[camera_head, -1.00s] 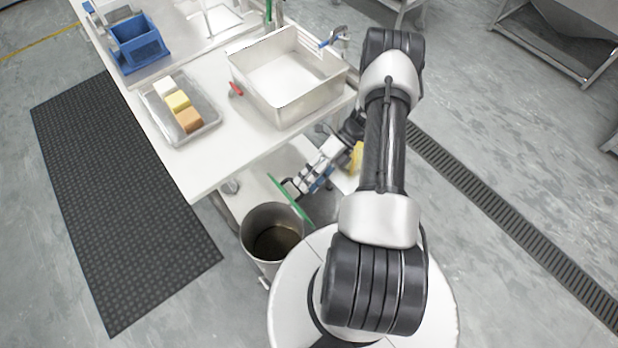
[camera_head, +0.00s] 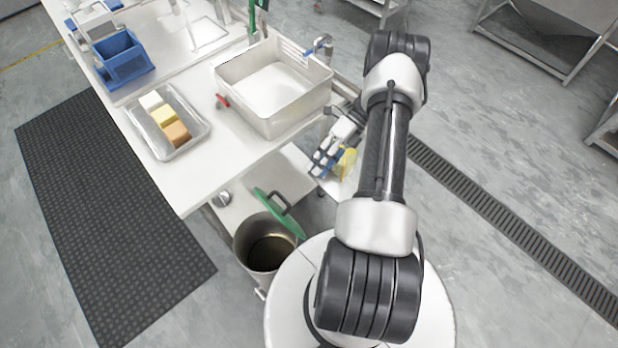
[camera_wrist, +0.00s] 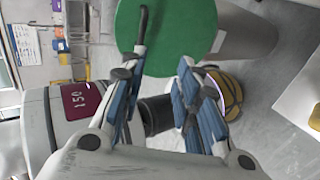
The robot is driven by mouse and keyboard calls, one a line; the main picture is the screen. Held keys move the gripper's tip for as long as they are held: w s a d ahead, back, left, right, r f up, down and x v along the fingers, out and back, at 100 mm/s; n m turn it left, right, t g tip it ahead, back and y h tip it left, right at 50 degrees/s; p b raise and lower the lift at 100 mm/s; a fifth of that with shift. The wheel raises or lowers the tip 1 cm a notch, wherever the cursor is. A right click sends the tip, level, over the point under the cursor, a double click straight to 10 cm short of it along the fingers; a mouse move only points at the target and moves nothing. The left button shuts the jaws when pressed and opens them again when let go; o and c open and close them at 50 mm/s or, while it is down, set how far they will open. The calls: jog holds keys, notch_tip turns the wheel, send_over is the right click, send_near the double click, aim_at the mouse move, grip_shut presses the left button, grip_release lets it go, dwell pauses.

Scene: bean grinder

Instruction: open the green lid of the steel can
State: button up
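The steel can (camera_head: 243,243) stands on the floor beside my base, its mouth uncovered and its dark inside showing. Its green lid (camera_head: 280,213) stands tilted up at the can's rim, with a dark handle (camera_head: 283,197) on its outer face. My gripper (camera_head: 327,160) is up and to the right of the lid, apart from it, in the head view. In the wrist view, the green lid (camera_wrist: 185,40) fills the top middle beyond my gripper (camera_wrist: 160,72). The blue-padded fingers are spread with a gap between them, and nothing is held.
The white worktable (camera_head: 195,180) is above and left of the can. It carries a steel basin (camera_head: 310,99), a tray of coloured blocks (camera_head: 195,140) and a blue bin (camera_head: 122,58). A yellow object (camera_head: 347,163) is close beside my gripper. A black mat (camera_head: 100,210) lies left.

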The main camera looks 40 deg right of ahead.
jog(key=shift+v, duration=1.3)
jog(key=shift+a, duration=0.1)
